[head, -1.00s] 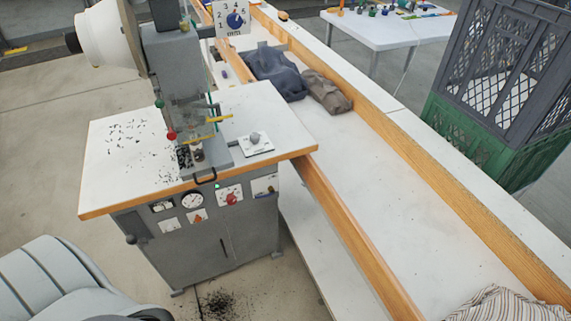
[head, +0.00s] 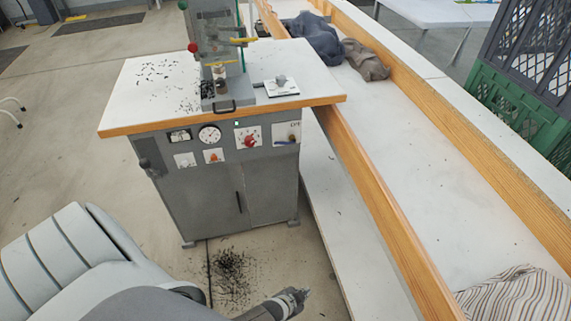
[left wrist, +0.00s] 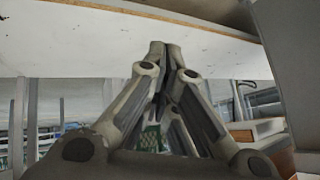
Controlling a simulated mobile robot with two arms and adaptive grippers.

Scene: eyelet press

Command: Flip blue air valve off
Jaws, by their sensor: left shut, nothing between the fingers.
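The blue air valve (head: 285,142) is a small blue lever on a white plate at the right end of the press cabinet's front panel, just under the wooden table edge. The lever lies roughly level in the head view. My left gripper (head: 302,293) is low at the bottom of the head view, over the floor in front of the cabinet and well apart from the valve. In the left wrist view its fingers (left wrist: 165,46) are together with nothing between them. I cannot make out the valve in the left wrist view. My right gripper is not in view.
The eyelet press (head: 217,65) stands on a white, wood-edged tabletop (head: 150,95). The panel also carries a gauge (head: 209,134), a red knob (head: 249,141) and an orange knob (head: 214,156). A long wood-railed table (head: 420,150) runs along the right. Floor before the cabinet is open.

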